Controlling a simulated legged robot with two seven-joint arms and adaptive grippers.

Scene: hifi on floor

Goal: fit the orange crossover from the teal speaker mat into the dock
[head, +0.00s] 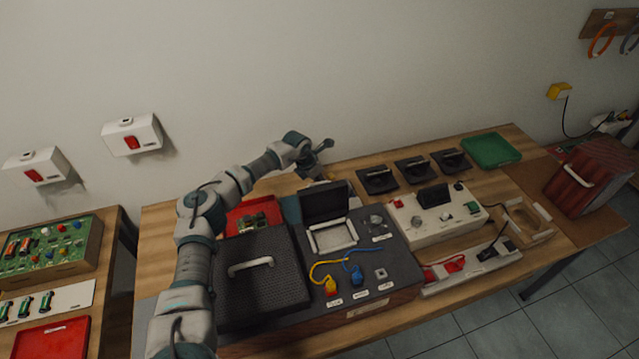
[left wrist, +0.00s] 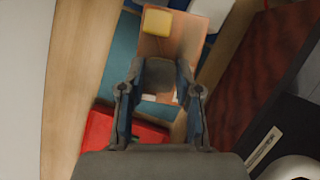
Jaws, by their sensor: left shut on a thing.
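The orange crossover (left wrist: 181,48), a flat board with a yellow block on it, is between the fingers of my left gripper (left wrist: 160,78) in the left wrist view. The gripper is shut on it. The teal mat (left wrist: 123,62) shows below and beside it; I cannot tell how far the board is above it. In the head view my left gripper (head: 312,168) is at the back of the table, and the mat (head: 291,210) is partly hidden. A silver-framed recess (head: 333,236) under a raised black lid (head: 325,202) may be the dock. My right gripper is not in view.
A red tray (head: 236,222) lies left of the mat, partly behind my arm. A black box with a handle (head: 262,285) stands in front. Yellow and blue cables (head: 335,265) lie near the recess. A cream device (head: 438,218) and black holders (head: 413,170) are to the right.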

